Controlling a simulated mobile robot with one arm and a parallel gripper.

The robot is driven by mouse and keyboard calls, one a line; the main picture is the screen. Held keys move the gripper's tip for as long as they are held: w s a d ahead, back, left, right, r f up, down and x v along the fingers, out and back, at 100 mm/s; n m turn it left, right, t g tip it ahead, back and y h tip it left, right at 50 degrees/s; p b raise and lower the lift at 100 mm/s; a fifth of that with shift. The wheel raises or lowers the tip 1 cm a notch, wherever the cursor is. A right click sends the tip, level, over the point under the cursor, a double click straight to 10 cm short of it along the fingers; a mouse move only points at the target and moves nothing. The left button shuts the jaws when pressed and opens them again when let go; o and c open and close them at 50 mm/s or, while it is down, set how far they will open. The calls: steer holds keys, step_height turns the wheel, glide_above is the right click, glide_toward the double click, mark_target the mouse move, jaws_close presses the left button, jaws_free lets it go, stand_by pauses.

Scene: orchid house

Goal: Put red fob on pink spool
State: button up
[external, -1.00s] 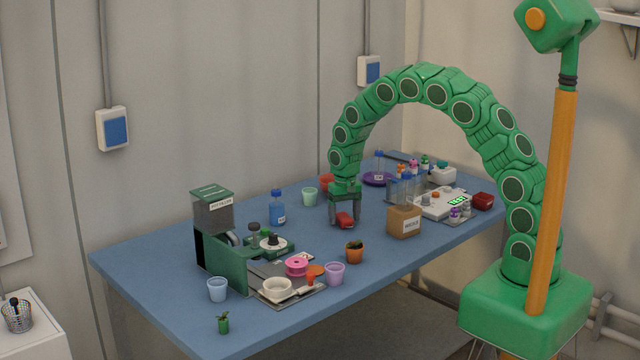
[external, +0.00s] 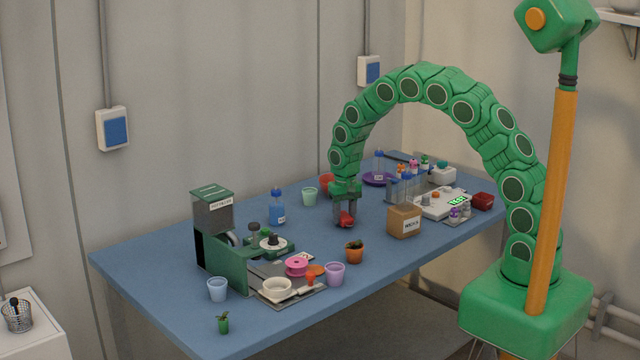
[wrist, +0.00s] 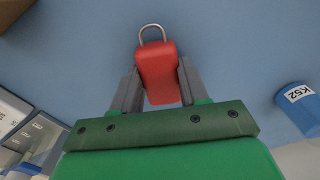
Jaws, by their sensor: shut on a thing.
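The red fob (external: 346,219) is between the fingers of my gripper (external: 345,214), over the middle of the blue table. In the wrist view the red fob (wrist: 158,72) is a red block with a metal loop at its far end, and my gripper (wrist: 156,82) is shut on its sides. Whether it still touches the table is hard to tell. The pink spool (external: 296,266) stands on a grey tray at the table's front left, apart from my gripper. It is not in the wrist view.
A white bowl (external: 275,289), a lilac cup (external: 335,274) and an orange pot (external: 354,251) stand near the spool. A green machine (external: 220,240) is behind it. A brown box (external: 404,220) stands right of my gripper. The table between gripper and spool is mostly clear.

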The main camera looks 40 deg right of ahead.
step_height(320, 180, up, 3)
steer(key=shift+s+r, duration=0.15)
steer(key=s+d+r, duration=0.1)
steer(key=s+r, duration=0.8)
steer(key=s, duration=0.4)
steer(key=shift+s+d+r, duration=0.15)
steer(key=shift+s+d, duration=0.1)
steer(key=shift+s, duration=0.1)
steer(key=m+g+y, duration=0.7)
steer(key=m+y, duration=0.2)
steer(key=y, duration=0.8)
glide_above(300, 258)
steer(key=f, duration=0.2)
steer(key=shift+s+a+f, duration=0.1)
steer(key=shift+f, duration=3.2)
